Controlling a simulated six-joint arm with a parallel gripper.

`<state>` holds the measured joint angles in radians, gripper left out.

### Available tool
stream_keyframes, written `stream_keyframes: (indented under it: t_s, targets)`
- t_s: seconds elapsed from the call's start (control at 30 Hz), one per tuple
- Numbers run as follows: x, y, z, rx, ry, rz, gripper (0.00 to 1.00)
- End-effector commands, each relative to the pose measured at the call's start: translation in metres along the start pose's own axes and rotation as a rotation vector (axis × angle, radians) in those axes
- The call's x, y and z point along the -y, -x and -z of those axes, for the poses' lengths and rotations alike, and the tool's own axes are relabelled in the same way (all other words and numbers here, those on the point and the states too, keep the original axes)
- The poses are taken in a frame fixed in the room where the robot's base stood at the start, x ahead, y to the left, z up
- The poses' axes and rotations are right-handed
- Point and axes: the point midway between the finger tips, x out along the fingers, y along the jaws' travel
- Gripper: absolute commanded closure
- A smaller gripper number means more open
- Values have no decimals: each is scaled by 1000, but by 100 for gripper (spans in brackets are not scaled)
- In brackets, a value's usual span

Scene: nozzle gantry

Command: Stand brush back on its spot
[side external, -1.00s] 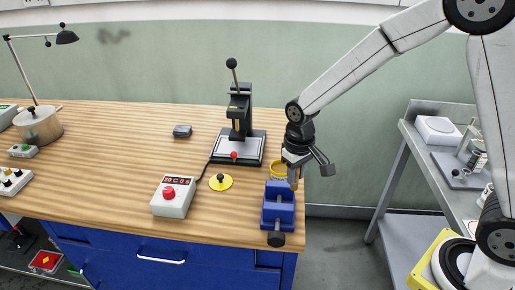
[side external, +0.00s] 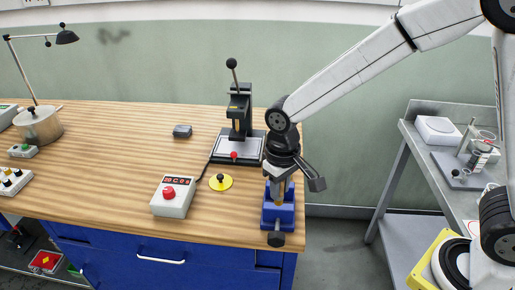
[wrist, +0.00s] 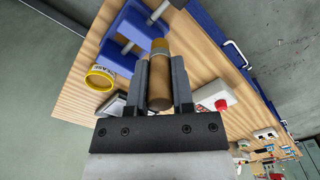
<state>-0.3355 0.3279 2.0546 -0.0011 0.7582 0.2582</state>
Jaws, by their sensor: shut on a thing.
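The brush (wrist: 159,85) has a round brown wooden handle, a metal band and a short tan end. My gripper (wrist: 160,65) is shut on its handle, with a dark finger on either side. In the side view my gripper (side external: 279,190) points down over the blue vise (side external: 279,216) at the bench's right end. Only a small tan bit of the brush shows there, in front of the vise. In the wrist view the vise (wrist: 128,38) is beyond the brush; I cannot tell whether they touch. No marked spot for the brush can be made out.
A yellow tin (wrist: 100,79) stands beside the vise, hidden behind my gripper in the side view. A yellow disc with a black knob (side external: 221,182), a red-button box (side external: 174,196) and an arbor press (side external: 239,130) stand to the left. The left-middle bench is mostly clear.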

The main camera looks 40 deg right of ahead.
Motion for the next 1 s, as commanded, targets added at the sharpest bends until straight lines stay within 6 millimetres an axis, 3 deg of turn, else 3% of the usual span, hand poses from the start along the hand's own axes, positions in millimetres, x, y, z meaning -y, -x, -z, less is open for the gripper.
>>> stream_keyframes:
  t_s: [0.37, 1.0]
  targets:
    - [3, -8, 16, 2, 0, 0, 100]
    - [17, -47, 94, 2, 0, -1, 100]
